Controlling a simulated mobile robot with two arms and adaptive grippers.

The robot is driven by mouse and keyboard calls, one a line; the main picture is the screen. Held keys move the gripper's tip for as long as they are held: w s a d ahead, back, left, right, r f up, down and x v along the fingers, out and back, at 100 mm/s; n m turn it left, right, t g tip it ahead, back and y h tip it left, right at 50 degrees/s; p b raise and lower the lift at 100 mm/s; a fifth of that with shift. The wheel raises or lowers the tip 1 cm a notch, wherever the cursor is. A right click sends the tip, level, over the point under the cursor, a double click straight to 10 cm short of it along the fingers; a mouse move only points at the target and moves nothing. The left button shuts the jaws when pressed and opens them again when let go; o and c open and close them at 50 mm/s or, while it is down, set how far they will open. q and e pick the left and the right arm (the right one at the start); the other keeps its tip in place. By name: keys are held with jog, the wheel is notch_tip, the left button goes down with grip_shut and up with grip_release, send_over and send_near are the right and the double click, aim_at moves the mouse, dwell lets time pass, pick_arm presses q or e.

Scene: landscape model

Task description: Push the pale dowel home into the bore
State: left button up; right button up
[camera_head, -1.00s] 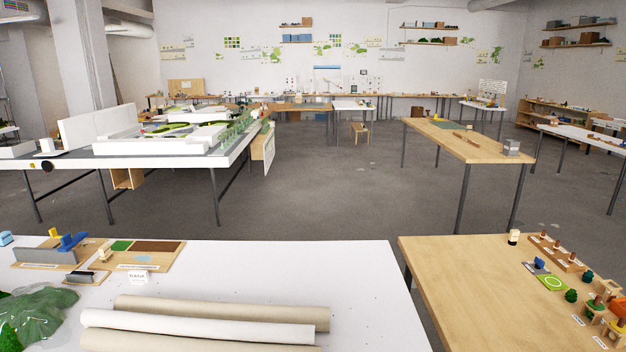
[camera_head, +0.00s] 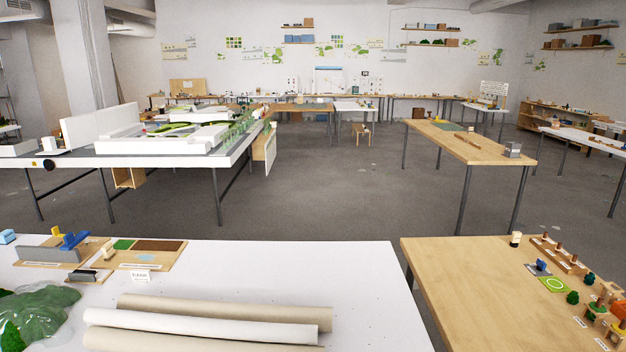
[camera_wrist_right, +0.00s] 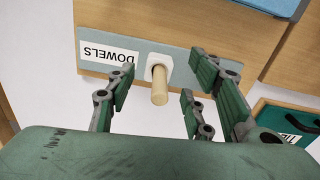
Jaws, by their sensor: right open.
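The bore is hidden behind the dowel and collar. A label reading DOWELS (camera_wrist_right: 108,53), upside down in this view, is on the same strip. My right gripper (camera_wrist_right: 160,80) is open, its green-padded fingers on either side of the dowel, with gaps to it. I cannot tell how deep the dowel sits. Neither the dowel nor my grippers show in the head view.
In the head view a white table (camera_head: 375,300) bears paper rolls (camera_head: 205,328) and models. A wooden table (camera_head: 460,290) stands right of it, past a narrow gap.

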jog(key=shift+o, duration=1.2)
jog(key=shift+d, duration=0.1)
notch_tip(320, 180, up, 12)
